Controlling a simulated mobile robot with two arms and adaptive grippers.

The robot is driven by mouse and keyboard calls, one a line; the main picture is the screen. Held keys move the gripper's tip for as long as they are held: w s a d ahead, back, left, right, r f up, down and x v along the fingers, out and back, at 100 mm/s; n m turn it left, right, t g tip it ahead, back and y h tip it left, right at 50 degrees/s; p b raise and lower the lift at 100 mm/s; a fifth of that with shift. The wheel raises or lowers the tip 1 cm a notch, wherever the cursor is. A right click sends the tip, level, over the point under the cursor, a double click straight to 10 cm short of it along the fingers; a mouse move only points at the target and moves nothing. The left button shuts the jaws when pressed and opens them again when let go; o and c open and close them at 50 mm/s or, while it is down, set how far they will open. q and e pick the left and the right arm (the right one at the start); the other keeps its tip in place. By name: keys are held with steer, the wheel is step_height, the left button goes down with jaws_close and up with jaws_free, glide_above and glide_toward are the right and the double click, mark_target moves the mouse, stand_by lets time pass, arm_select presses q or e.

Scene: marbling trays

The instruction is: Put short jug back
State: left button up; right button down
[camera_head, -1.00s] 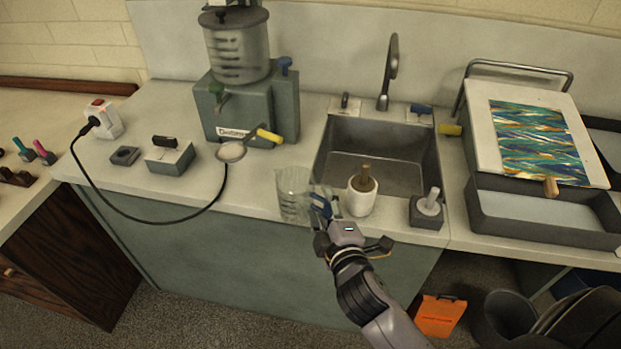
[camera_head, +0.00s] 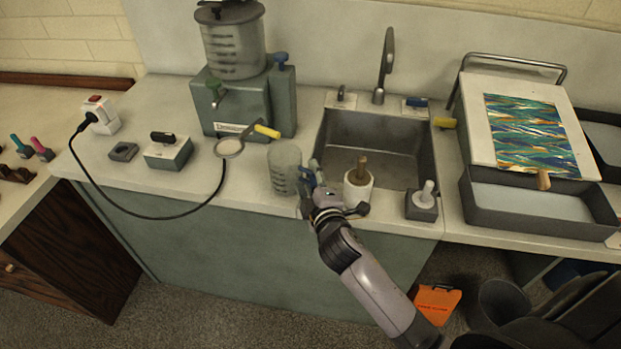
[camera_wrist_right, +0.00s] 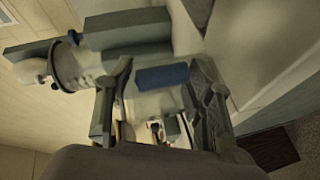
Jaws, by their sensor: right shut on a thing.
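The short jug (camera_head: 284,168) is clear with dark markings and stands upright at the counter's front, left of the sink. My right gripper (camera_head: 308,182) is shut on its blue handle, from the jug's right side. In the right wrist view the blue handle (camera_wrist_right: 162,76) lies between the fingers, and the clear jug body is hard to make out. I cannot tell whether the jug's base touches the counter. My left gripper is not in view.
A white pot (camera_head: 357,189) with a wooden handle stands close right of my gripper, before the sink (camera_head: 375,135). A grey dispenser (camera_head: 250,105) is behind the jug. A round strainer (camera_head: 229,147) and black cable lie to the left. A grey tray (camera_head: 540,222) is at the right.

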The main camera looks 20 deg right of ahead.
steer(key=c, duration=1.2)
jaws_free()
steer(key=shift+f, duration=0.15)
steer(key=o, duration=0.4)
steer(key=shift+o, duration=0.2)
steer(key=shift+s, duration=0.1)
steer(key=b+v, duration=0.1)
steer(key=v, duration=1.1)
steer(key=shift+b, duration=0.4)
